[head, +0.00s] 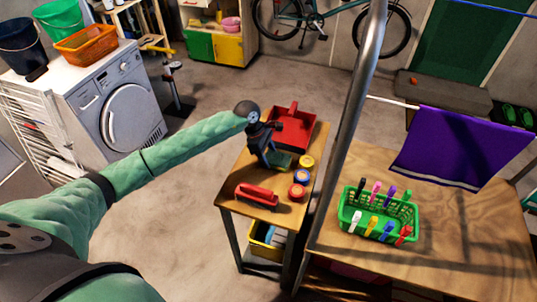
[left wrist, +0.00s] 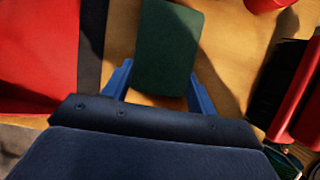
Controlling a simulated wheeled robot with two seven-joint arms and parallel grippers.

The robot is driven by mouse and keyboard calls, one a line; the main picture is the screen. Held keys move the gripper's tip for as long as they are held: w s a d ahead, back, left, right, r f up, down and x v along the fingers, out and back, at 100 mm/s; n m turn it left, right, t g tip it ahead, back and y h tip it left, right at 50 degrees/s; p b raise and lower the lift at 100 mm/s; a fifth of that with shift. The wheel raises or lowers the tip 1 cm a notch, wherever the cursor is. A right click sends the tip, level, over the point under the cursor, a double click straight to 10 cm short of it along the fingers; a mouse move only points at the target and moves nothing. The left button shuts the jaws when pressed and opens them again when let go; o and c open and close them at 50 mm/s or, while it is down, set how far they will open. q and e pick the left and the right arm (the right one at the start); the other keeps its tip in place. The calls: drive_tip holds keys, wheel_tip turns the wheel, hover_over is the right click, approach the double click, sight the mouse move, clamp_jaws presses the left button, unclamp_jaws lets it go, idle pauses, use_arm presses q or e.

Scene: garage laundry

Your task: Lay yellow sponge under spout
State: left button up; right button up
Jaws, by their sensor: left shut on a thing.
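My left gripper (head: 267,153) points down over the small wooden side table. In the left wrist view its two blue fingers (left wrist: 160,88) are shut on the sides of a flat dark green rectangular block (left wrist: 168,45). The block, which shows in the head view as a green piece (head: 281,160), may be the sponge seen from a green face; no yellow shows on it. I cannot tell whether it touches the tabletop. I cannot make out a spout in either view. My right gripper is not in view.
The side table (head: 232,183) also holds a red tray (head: 298,137), a red-handled brush (head: 257,195) and several round tubs (head: 301,176). A yellow bin (head: 262,243) sits below. A metal pole (head: 357,85) rises beside the larger table (head: 470,240), which carries a green basket (head: 376,232) of clips.

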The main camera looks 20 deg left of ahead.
use_arm(q)
drive_tip(key=shift+f, duration=0.1)
drive_tip(key=o, duration=1)
drive_tip(key=shift+r, duration=0.2)
